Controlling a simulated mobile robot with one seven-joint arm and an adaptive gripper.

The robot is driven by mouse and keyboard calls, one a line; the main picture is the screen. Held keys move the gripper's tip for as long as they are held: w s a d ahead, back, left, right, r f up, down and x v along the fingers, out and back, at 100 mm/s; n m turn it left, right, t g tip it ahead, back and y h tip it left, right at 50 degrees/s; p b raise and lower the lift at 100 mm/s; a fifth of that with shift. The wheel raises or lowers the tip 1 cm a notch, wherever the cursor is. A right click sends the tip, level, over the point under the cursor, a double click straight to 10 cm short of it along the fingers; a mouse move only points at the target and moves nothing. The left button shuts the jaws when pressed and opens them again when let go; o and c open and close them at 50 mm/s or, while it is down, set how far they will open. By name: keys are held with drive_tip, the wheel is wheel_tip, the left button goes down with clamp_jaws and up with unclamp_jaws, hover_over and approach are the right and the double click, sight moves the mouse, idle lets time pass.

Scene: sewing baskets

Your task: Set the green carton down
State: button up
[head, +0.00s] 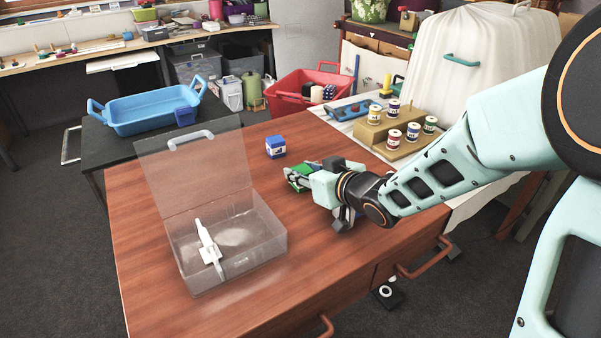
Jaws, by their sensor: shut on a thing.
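The green carton (301,172) is held at the tip of my gripper (301,178), over the brown wooden table (240,307). My gripper reaches in from the right and is shut on the carton. The gripper partly hides the carton, and I cannot tell whether its underside touches the table.
A blue-and-white box (275,147) stands on the table left of the carton. An open clear case (266,247) with a white tool (208,246) inside stands at the front left. Wooden blocks with several thread spools (393,139) lie behind right. Table between case and gripper is clear.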

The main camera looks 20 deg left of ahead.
drive_tip(key=shift+f, duration=0.1)
drive_tip(key=shift+f, duration=0.15)
drive_tip(key=o, duration=1.2)
drive_tip(key=shift+c, duration=0.2)
drive_tip(key=shift+s+d+r, duration=0.15)
drive_tip(key=shift+d+r, duration=0.1)
drive_tip(key=shift+r, duration=0.25)
drive_tip(key=p+v, duration=0.4)
drive_tip(key=v, duration=0.6)
drive_tip(key=shift+s+d+r+p, duration=0.2)
drive_tip(key=shift+s+d+p, duration=0.15)
drive_tip(key=shift+s+d, duration=0.15)
drive_tip(key=shift+w, duration=0.1)
